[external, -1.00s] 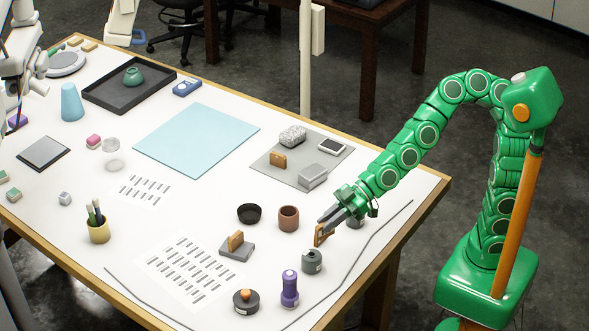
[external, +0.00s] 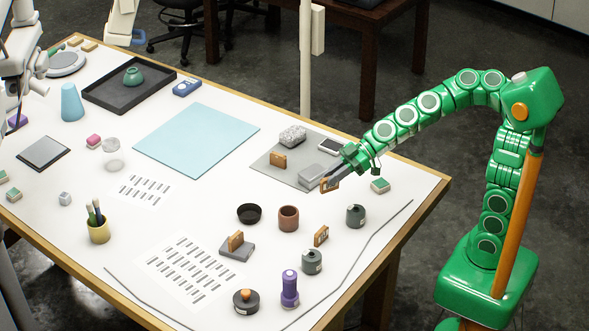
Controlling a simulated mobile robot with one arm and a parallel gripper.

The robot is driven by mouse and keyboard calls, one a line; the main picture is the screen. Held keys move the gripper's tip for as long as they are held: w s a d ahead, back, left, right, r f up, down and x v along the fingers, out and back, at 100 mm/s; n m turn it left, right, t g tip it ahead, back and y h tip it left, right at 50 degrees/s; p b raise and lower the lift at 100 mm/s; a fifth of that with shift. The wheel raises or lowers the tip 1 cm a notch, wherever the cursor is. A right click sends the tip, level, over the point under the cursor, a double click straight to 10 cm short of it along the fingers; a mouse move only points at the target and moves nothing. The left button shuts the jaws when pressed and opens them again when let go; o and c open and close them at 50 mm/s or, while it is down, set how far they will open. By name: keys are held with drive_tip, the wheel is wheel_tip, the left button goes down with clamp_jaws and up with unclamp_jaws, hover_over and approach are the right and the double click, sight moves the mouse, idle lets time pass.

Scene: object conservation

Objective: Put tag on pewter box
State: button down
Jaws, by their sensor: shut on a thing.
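A grey metallic box (external: 313,172), which looks like the pewter box, sits on the front part of a grey mat (external: 265,165). My gripper (external: 332,182) is shut on a small brown tag (external: 330,186), just right of the box. The gripper partly covers the tag, and I cannot tell whether the tag touches the box. Another brown tag (external: 321,236) stands on the table nearer the front. A third brown tag (external: 278,159) stands on the mat, left of the box.
A crumpled silvery lump (external: 293,135) and a dark-faced flat device (external: 332,146) lie on the mat. A grey pot (external: 356,216), a brown cup (external: 288,218) and a greenish block (external: 380,185) stand nearby. A brown piece (external: 236,240) stands on a dark grey block (external: 236,251).

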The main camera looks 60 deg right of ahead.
drive_tip(key=w+d+r, duration=0.1)
drive_tip(key=d+r, duration=0.2)
drive_tip(key=d, duration=0.5)
drive_tip(key=d+r, duration=0.2)
drive_tip(key=d, duration=0.5)
hover_over(316, 170)
drive_tip(key=shift+n+g, duration=0.4)
drive_tip(key=shift+f, duration=4.9)
drive_tip(key=shift+d+f, duration=0.1)
drive_tip(key=shift+f, duration=1.3)
drive_tip(key=c, duration=1.1)
unclamp_jaws()
drive_tip(key=shift+f, duration=0.1)
drive_tip(key=shift+o, duration=0.2)
